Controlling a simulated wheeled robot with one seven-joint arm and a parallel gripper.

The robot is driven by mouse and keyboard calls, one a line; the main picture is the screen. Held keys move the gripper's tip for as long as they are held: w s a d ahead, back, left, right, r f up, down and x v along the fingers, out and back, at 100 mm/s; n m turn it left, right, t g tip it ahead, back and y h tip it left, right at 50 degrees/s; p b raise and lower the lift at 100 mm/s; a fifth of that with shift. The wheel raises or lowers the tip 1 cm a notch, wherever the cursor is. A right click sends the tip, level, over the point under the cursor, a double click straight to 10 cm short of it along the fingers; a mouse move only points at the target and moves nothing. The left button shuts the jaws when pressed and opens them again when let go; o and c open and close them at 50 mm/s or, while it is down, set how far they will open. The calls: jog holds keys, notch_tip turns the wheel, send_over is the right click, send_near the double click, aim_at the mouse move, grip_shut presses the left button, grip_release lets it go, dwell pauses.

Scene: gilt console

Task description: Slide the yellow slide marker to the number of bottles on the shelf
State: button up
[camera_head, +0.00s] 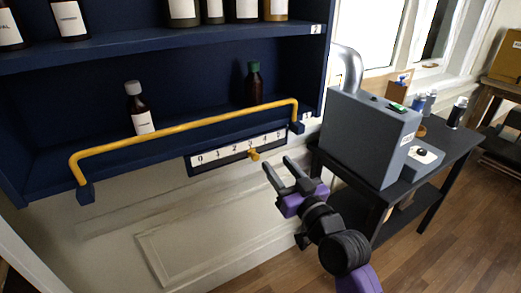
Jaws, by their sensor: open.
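The yellow slide marker (254,154) sits on a white number strip (218,155) below the shelf, at about the 3. The strip reads 0 to 5 from left to right. On the lower shelf (62,157), behind a yellow rail, stand a brown bottle with a white cap (140,110) and a dark bottle with a green cap (254,84). The upper shelf (150,45) holds several bottles, cut off by the top edge. My gripper (278,164) is open and empty, its fingers just right of and slightly below the marker, seemingly apart from it.
The yellow rail (190,124) runs along the lower shelf front, above the strip. To the right, a grey box-shaped machine (365,135) stands on a dark table (440,137) close to my arm. Wooden floor (455,215) is clear at the lower right.

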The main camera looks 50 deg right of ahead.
aim_at(257, 158)
jog(key=shift+n+g+y, duration=0.4)
jog(key=shift+n+y, duration=0.3)
jog(key=shift+y, duration=0.1)
jog(key=w+f, duration=0.1)
jog(key=w, duration=0.2)
jog(key=w+d+f+p, duration=0.1)
jog(key=w, duration=0.2)
jog(key=w+d+f, duration=0.1)
jog(key=w, duration=0.2)
jog(key=shift+w+f+p, duration=0.1)
jog(key=shift+w+p, duration=0.05)
jog(key=shift+p, duration=0.25)
grip_shut()
dwell(0.3)
